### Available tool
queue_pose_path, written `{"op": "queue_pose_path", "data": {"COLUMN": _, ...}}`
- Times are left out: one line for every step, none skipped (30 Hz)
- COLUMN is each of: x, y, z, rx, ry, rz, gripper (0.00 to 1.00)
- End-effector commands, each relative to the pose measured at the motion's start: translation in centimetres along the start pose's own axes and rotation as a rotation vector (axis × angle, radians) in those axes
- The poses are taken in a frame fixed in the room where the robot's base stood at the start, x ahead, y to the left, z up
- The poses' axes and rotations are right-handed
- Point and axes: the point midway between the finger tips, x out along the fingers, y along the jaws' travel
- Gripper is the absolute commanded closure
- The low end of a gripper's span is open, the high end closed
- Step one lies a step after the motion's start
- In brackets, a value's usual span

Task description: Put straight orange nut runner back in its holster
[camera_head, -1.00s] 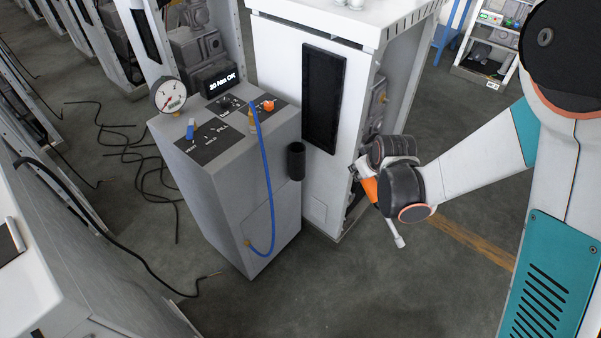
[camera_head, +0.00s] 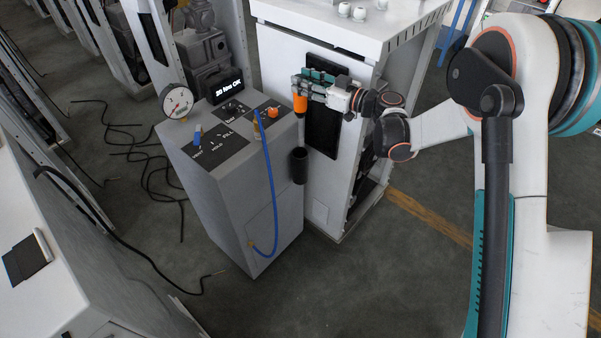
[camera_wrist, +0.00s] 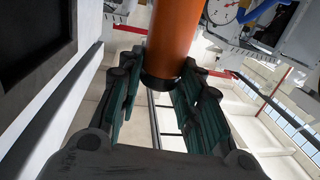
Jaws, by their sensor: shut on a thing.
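The orange nut runner (camera_head: 299,103) hangs upright in my gripper (camera_head: 304,83), above the dark holster. In the wrist view, its orange body (camera_wrist: 175,35) and dark collar stand between the green-padded fingers of my gripper (camera_wrist: 160,92). The gripper is shut on it. The black tubular holster (camera_head: 299,167) is fixed to the right side of the grey console, with its mouth up. A clear gap shows between the tool and the holster mouth. The holster cannot be made out in the wrist view.
The grey console (camera_head: 232,180) carries a gauge (camera_head: 177,101), a lit display (camera_head: 224,88) and knobs. A blue hose (camera_head: 270,190) loops down its front. A white cabinet (camera_head: 276,62) with a black panel (camera_head: 323,135) stands close behind the gripper. Open floor lies in front.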

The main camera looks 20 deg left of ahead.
Motion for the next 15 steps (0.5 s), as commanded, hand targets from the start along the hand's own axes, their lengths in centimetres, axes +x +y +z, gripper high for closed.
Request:
{"op": "queue_pose_path", "data": {"x": 0.2, "y": 0.1, "z": 0.1, "rx": 0.003, "ry": 0.009, "rz": 0.004, "gripper": 1.00}}
{"op": "queue_pose_path", "data": {"x": 0.2, "y": 0.2, "z": 0.3, "rx": 0.004, "ry": 0.012, "rz": 0.005, "gripper": 1.00}}
{"op": "queue_pose_path", "data": {"x": 0.3, "y": 0.2, "z": 0.9, "rx": 0.005, "ry": 0.015, "rz": 0.006, "gripper": 1.00}}
{"op": "queue_pose_path", "data": {"x": 0.3, "y": 0.2, "z": 1.5, "rx": 0.005, "ry": 0.015, "rz": 0.006, "gripper": 1.00}}
{"op": "queue_pose_path", "data": {"x": 0.3, "y": 0.2, "z": 2.1, "rx": 0.005, "ry": 0.015, "rz": 0.006, "gripper": 1.00}}
{"op": "queue_pose_path", "data": {"x": 0.3, "y": 0.2, "z": 3.1, "rx": 0.005, "ry": 0.015, "rz": 0.006, "gripper": 1.00}}
{"op": "queue_pose_path", "data": {"x": 0.4, "y": 0.2, "z": 3.9, "rx": 0.005, "ry": 0.014, "rz": 0.006, "gripper": 1.00}}
{"op": "queue_pose_path", "data": {"x": 0.4, "y": 0.2, "z": 4.6, "rx": 0.005, "ry": 0.014, "rz": 0.006, "gripper": 1.00}}
{"op": "queue_pose_path", "data": {"x": 0.4, "y": 0.2, "z": 5.6, "rx": 0.005, "ry": 0.014, "rz": 0.006, "gripper": 1.00}}
{"op": "queue_pose_path", "data": {"x": 0.4, "y": 0.2, "z": 6.3, "rx": 0.005, "ry": 0.014, "rz": 0.006, "gripper": 1.00}}
{"op": "queue_pose_path", "data": {"x": 0.5, "y": 0.2, "z": 7.0, "rx": 0.005, "ry": 0.014, "rz": 0.006, "gripper": 1.00}}
{"op": "queue_pose_path", "data": {"x": 0.5, "y": 0.2, "z": 8.0, "rx": 0.005, "ry": 0.014, "rz": 0.006, "gripper": 1.00}}
{"op": "queue_pose_path", "data": {"x": 0.5, "y": 0.2, "z": 8.7, "rx": 0.005, "ry": 0.013, "rz": 0.006, "gripper": 1.00}}
{"op": "queue_pose_path", "data": {"x": 0.5, "y": 0.2, "z": 9.4, "rx": 0.005, "ry": 0.013, "rz": 0.006, "gripper": 1.00}}
{"op": "queue_pose_path", "data": {"x": 0.5, "y": 0.1, "z": 10.4, "rx": 0.005, "ry": 0.013, "rz": 0.006, "gripper": 1.00}}
